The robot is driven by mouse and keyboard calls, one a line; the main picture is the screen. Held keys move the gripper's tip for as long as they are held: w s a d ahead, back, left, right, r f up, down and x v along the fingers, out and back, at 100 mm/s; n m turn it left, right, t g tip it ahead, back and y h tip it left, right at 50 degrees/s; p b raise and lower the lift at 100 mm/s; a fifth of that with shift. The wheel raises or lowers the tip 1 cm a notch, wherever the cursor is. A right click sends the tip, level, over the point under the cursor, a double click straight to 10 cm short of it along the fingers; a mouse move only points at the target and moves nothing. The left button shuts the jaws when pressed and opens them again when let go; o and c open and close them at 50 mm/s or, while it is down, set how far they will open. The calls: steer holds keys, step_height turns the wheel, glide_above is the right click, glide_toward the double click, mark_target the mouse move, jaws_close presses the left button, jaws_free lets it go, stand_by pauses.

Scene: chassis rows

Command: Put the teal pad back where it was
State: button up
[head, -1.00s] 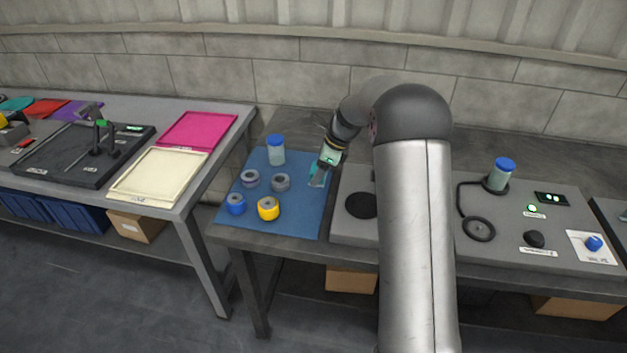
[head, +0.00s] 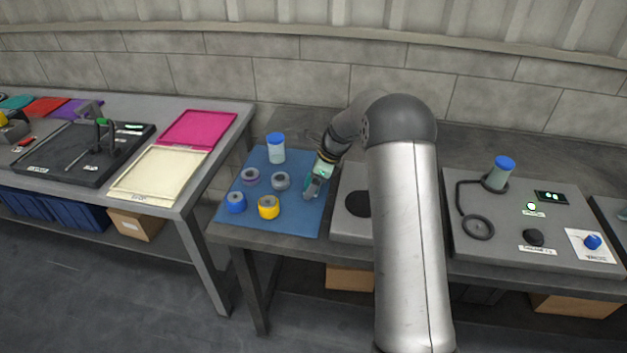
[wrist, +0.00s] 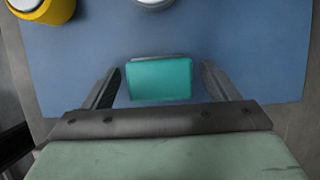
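The teal pad (wrist: 160,79) lies over the blue mat (wrist: 255,50) in the wrist view, with a thin grey edge along its far side. My gripper (wrist: 160,85) is open, one finger on each side of the pad, with a narrow gap showing at both sides. In the head view my gripper (head: 312,193) is low over the right part of the blue mat (head: 285,224) and hides most of the pad. I cannot tell whether the pad touches the mat.
A blue-capped jar (head: 276,149), a purple-grey ring (head: 250,177), a grey ring (head: 281,181), a blue roll (head: 235,203) and a yellow roll (head: 268,207) stand on the mat. A grey panel (head: 350,228) adjoins its right side. The mat's front right corner is clear.

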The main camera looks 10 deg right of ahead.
steer(key=shift+r, duration=0.1)
steer(key=v, duration=1.1)
steer(key=s+a+r+n+g+h, duration=0.1)
steer(key=s+a+r+n, duration=0.15)
steer(key=s+n, duration=0.4)
steer(key=s+a+r+n+h, duration=0.1)
steer(key=s+a+r+n, duration=0.15)
steer(key=s, duration=0.65)
steer(key=s+f+n+h, duration=0.1)
steer(key=s+f+n, duration=0.1)
steer(key=s+n, duration=0.5)
steer(key=s+f+n, duration=0.1)
steer(key=s+n, duration=0.6)
steer(key=s, duration=0.9)
steer(key=shift+s+a+f+h, duration=0.2)
steer(key=shift+s+f+h, duration=0.15)
steer(key=shift+h, duration=0.05)
steer(key=shift+r, duration=0.45)
